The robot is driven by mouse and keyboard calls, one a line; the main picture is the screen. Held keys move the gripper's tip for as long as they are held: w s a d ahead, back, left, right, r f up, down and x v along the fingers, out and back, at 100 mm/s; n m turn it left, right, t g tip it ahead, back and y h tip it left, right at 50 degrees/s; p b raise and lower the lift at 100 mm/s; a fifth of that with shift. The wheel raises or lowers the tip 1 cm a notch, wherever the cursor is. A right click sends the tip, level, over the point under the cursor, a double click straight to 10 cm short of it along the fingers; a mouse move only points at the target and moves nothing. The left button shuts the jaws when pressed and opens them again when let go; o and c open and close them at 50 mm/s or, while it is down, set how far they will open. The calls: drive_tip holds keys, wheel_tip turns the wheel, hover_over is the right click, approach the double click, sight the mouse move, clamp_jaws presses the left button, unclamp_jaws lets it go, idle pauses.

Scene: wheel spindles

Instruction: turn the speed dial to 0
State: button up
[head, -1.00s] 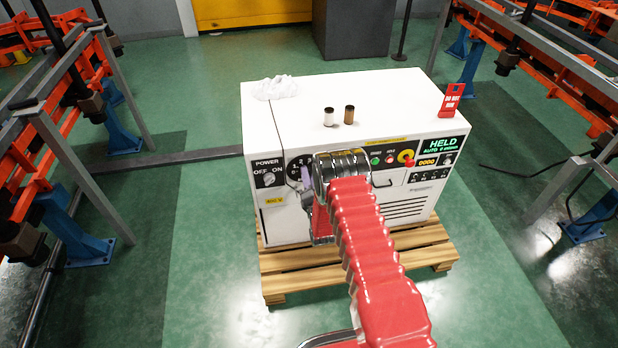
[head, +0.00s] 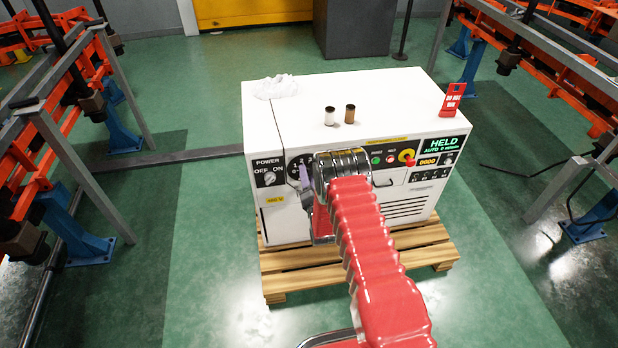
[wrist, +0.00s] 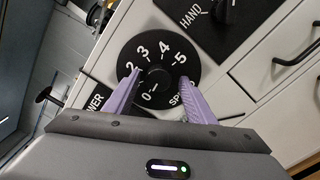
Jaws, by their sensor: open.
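The speed dial (wrist: 172,52) is a round black plate with white numbers on the white machine's front, seen close up in the wrist view. Its dark central knob (wrist: 157,80) sits between the two purple fingers of my gripper (wrist: 158,77). The fingers are spread, one on each side of the knob; I cannot tell whether they touch it. The 0 shows at the lower left of the knob, and 2 to 5 run around the top. The pointer's setting is not clear. In the head view my arm partly hides the dial (head: 293,170).
The white machine (head: 345,95) stands on a wooden pallet (head: 290,285). A power switch (head: 269,178) is left of the dial; lit buttons and a HELD display (head: 440,145) are to the right. A black HAND switch plate (wrist: 215,18) lies near the dial. Two small spools (head: 349,114) stand on top.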

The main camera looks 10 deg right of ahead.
drive_tip(key=s, duration=1.4)
drive_tip(key=shift+w, duration=0.1)
idle(0.4)
